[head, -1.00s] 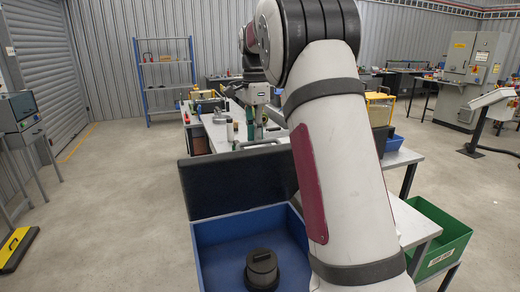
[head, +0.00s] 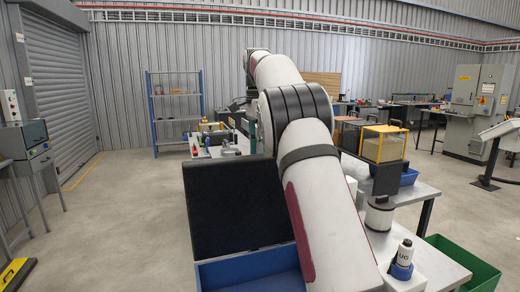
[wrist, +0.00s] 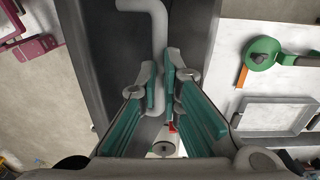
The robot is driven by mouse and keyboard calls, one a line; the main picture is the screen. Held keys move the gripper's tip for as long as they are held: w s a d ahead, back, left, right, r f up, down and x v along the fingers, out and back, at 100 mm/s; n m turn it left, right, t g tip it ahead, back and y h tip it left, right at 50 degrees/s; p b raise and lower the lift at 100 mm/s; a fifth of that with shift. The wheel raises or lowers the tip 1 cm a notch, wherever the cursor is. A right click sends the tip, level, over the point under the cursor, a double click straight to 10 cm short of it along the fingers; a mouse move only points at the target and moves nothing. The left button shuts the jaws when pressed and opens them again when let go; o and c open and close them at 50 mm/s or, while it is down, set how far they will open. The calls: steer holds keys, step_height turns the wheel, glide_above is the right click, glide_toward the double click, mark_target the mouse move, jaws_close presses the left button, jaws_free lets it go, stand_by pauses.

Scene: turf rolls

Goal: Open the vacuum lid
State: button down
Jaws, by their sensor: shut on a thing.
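In the wrist view my gripper (wrist: 160,88) has green pads on grey fingers. It is shut on a bent grey bar (wrist: 154,30), whose lower end passes between the fingertips. The bar runs over a dark grey panel (wrist: 100,50). I cannot tell for sure whether this bar and panel belong to the vacuum lid. Below the fingertips a small pale cylinder (wrist: 163,149) and a red bit (wrist: 172,128) show between the fingers. In the head view my own arm hides the gripper and what it holds.
In the wrist view a green round tool (wrist: 264,51) and a pale square tray (wrist: 275,115) lie right. In the head view a yellow-framed box (head: 384,144), a white cylinder (head: 378,217) and a small labelled bottle (head: 403,255) stand right. A green crate (head: 468,262) sits below.

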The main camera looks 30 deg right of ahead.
steer(key=shift+w+f, duration=0.2)
steer(key=shift+f, duration=0.4)
steer(key=shift+w+f, duration=0.15)
steer(key=shift+f, duration=0.4)
steer(key=c, duration=2.1)
jaws_free()
steer(key=o, duration=0.4)
steer(key=shift+w+f, duration=0.2)
steer(key=shift+o, duration=0.2)
steer(key=shift+d+r, duration=0.1)
steer(key=shift+r, duration=0.15)
steer(key=shift+s, duration=0.1)
steer(key=shift+r, duration=0.1)
